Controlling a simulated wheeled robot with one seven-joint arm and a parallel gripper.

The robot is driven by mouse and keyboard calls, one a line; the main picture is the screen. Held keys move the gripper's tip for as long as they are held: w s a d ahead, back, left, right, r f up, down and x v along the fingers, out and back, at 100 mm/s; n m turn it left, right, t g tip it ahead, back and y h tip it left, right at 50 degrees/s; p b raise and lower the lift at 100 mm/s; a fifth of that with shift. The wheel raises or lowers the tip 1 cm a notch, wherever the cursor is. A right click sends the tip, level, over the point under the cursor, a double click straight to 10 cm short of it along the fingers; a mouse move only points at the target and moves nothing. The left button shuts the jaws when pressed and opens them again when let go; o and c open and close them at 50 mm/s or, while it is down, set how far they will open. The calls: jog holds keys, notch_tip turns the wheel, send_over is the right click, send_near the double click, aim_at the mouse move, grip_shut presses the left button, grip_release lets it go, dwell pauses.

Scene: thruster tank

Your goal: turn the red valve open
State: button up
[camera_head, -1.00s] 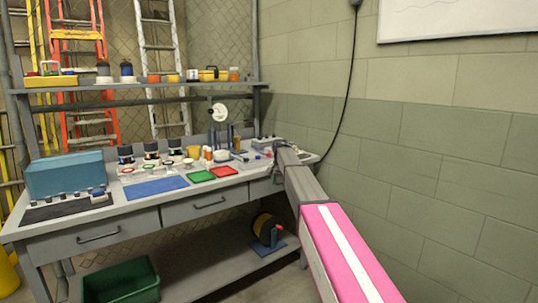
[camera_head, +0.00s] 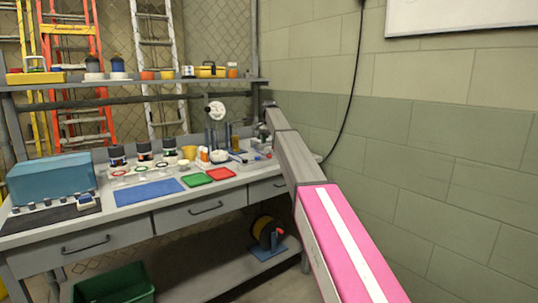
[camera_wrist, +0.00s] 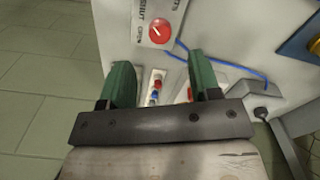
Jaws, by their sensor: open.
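In the wrist view, the red valve (camera_wrist: 160,31) is a round red knob with a white mark on its face. It sits on a pale plate (camera_wrist: 143,12) lettered SHUT and OPEN. My gripper (camera_wrist: 159,62) has its two green fingers wide apart and nothing between their tips. The knob lies beyond the tips, roughly centred between them, and no contact shows. I cannot make out the valve in the head view, where my arm reaches over the bench's right end and my fingers cannot be made out.
In the wrist view, a small tray (camera_wrist: 155,88) with red and blue pieces and a blue cord (camera_wrist: 235,70) lie near my fingers. The grey bench (camera_head: 135,208) holds green and red mats (camera_head: 221,174) and several jars. A block wall (camera_head: 440,150) stands close on the right.

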aim_at(269, 155)
notch_tip(269, 155, down, 7)
jog(key=shift+r, duration=0.1)
jog(key=c, duration=0.9)
